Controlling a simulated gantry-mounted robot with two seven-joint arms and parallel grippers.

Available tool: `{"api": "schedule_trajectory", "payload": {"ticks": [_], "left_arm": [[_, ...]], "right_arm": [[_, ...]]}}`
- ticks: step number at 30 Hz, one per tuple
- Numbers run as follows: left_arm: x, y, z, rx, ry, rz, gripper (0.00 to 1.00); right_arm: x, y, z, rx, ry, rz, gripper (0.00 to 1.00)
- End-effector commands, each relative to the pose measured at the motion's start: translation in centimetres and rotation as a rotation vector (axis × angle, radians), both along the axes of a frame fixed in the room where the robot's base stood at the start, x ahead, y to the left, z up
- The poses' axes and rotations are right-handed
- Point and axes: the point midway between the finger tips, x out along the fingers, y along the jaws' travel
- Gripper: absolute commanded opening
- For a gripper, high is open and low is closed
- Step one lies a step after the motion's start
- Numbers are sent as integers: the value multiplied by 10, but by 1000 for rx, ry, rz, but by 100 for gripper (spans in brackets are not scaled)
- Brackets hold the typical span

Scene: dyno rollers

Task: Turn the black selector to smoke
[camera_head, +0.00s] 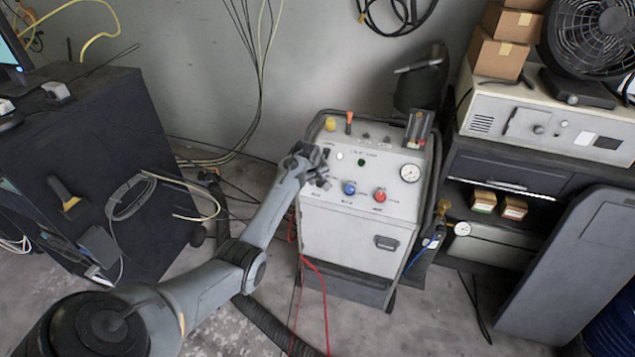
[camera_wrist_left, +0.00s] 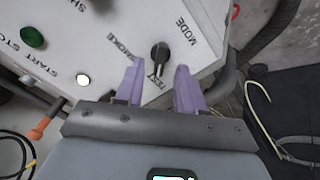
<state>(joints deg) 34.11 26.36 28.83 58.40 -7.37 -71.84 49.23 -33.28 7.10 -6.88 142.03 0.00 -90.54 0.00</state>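The black selector (camera_wrist_left: 160,54) is on the white panel by the printed word MODE in the left wrist view. The labels SMOKE and TEST are printed around it. Its grip seems to point down in that view, toward TEST. My left gripper (camera_wrist_left: 158,66) is open, its two purple fingers apart and the selector between and just beyond their tips. I cannot tell whether they touch it. In the head view the left gripper is at the upper left of the panel of the grey machine (camera_head: 345,245). My right gripper is not in view.
The panel also has a blue knob (camera_head: 349,188), a red knob (camera_head: 380,196), a gauge (camera_head: 410,172) and a green button (camera_wrist_left: 33,37). An orange-handled tool (camera_head: 349,122) stands at its back edge. A dark cabinet (camera_head: 90,150) is left, a shelf with a fan (camera_head: 600,35) right.

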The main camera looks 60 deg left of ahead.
Motion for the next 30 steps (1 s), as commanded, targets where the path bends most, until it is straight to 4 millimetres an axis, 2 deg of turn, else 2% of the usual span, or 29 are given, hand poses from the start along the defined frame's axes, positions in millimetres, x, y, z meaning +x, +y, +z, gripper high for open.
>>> {"api": "schedule_trajectory", "payload": {"ticks": [7,19,20,27,30], "left_arm": [[8,7,-19,1,0,0,38],[10,8,-22,1,-1,-1,38],[10,8,-22,1,-1,0,37],[10,8,-22,1,-1,-1,0],[10,8,-22,1,0,-1,0]], "right_arm": [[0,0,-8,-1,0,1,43],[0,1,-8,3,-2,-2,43],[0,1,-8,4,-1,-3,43],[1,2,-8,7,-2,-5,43],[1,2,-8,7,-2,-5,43]]}}
